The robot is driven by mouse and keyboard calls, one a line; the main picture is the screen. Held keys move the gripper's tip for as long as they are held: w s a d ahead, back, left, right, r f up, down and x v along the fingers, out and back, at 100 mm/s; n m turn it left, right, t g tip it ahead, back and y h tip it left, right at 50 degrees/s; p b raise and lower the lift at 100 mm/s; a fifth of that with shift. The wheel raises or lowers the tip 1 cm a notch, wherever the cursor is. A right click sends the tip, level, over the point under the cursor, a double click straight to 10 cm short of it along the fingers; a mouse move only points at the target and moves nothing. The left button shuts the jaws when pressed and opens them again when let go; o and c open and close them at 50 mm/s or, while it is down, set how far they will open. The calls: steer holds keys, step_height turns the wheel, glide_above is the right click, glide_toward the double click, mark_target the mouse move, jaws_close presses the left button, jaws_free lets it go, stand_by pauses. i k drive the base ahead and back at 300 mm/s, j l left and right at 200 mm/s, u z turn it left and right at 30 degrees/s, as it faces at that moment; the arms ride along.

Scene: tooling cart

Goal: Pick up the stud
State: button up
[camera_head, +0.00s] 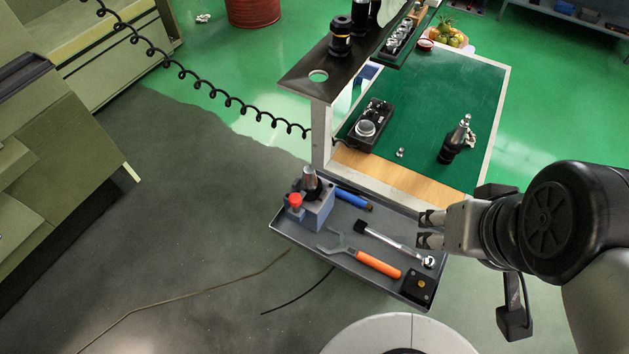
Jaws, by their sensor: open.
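A small silver piece that looks like the stud (400,152) stands on the cart's green top, near its wooden front strip. It is too small to make out in detail. My gripper (431,229) comes in from the right with its fingers pointing left, over the right part of the grey tray. Its two fingertips are apart and nothing shows between them. In the picture it is below and to the right of the stud, clear of it.
A black control box (369,123) and a black tool holder (452,149) flank the stud. The grey tray (292,232) holds a blue-grey fixture (318,213), an orange-handled wrench (376,263) and a ratchet-like tool (395,242). A raised dark shelf (305,77) stands at left. The green top's middle is clear.

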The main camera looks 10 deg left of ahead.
mark_target(400, 155)
steer(key=l, duration=0.4)
steer(key=i+l+u, duration=0.1)
steer(key=l, duration=0.2)
steer(key=i+l+u, duration=0.1)
steer(key=i+l, duration=0.15)
steer(key=i+l+u, duration=0.1)
steer(key=l, duration=0.35)
steer(key=i+l, duration=0.15)
steer(key=l, duration=0.2)
steer(key=i+u, duration=0.05)
